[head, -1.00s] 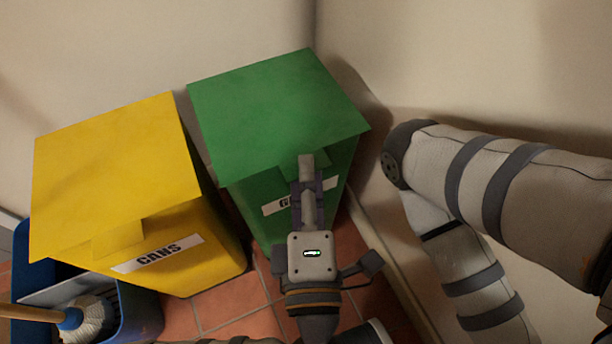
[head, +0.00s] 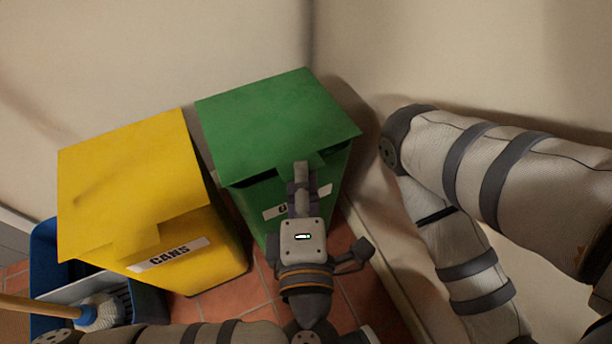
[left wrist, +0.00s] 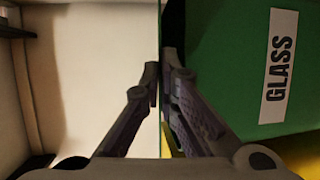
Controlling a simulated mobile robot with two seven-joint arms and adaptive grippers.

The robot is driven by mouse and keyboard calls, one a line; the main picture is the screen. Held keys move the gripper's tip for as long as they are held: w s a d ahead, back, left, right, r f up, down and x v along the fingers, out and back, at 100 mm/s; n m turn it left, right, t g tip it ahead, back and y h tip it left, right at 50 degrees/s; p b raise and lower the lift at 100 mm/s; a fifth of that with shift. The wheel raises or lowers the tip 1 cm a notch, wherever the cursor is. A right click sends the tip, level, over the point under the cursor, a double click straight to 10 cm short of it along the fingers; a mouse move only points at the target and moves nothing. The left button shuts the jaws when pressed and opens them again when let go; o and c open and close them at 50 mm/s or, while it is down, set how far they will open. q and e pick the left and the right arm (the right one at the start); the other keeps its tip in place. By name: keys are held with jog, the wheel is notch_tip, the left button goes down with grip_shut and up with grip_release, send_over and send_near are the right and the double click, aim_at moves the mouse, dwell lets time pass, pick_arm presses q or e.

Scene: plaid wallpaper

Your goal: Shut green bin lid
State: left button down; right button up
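The green bin (head: 338,172) stands in the corner, its white label partly behind my gripper. Its flat green lid (head: 275,112) is slightly raised at the front, with a dark gap under the front edge. My left gripper (head: 302,166) is at the lid's front tab. In the left wrist view, the fingers of my left gripper (left wrist: 161,75) lie close on either side of the thin edge-on lid and appear to pinch it. The bin front with its GLASS label (left wrist: 279,68) is right of them. My right gripper is out of view.
A yellow CANS bin (head: 135,185) with its lid down stands close on the left. A blue bucket (head: 45,255) with a mop (head: 100,312) is at the lower left. Walls close in behind and at the right, where my folded right arm is near the wall.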

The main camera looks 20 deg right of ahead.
pick_arm(q)
jog(key=w+r+g+p, duration=0.2)
jog(key=w+r+p, duration=0.4)
jog(key=r+p, duration=0.3)
jog(key=w+r+n+g+y+p, duration=0.1)
jog(key=w+r+p, duration=0.4)
jog(key=r+p, duration=0.5)
jog(key=shift+w+a+r+n+g+p, duration=0.2)
jog(key=shift+w+n+g+p, duration=0.15)
jog(key=shift+g, duration=0.55)
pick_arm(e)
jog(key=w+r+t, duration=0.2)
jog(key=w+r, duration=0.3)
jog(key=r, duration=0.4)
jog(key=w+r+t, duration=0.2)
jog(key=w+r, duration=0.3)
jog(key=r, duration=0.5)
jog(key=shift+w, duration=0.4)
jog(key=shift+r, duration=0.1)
pick_arm(q)
jog(key=shift+f, duration=0.1)
jog(key=c, duration=1.9)
grip_release()
jog(key=v, duration=1.2)
jog(key=shift+w, duration=0.1)
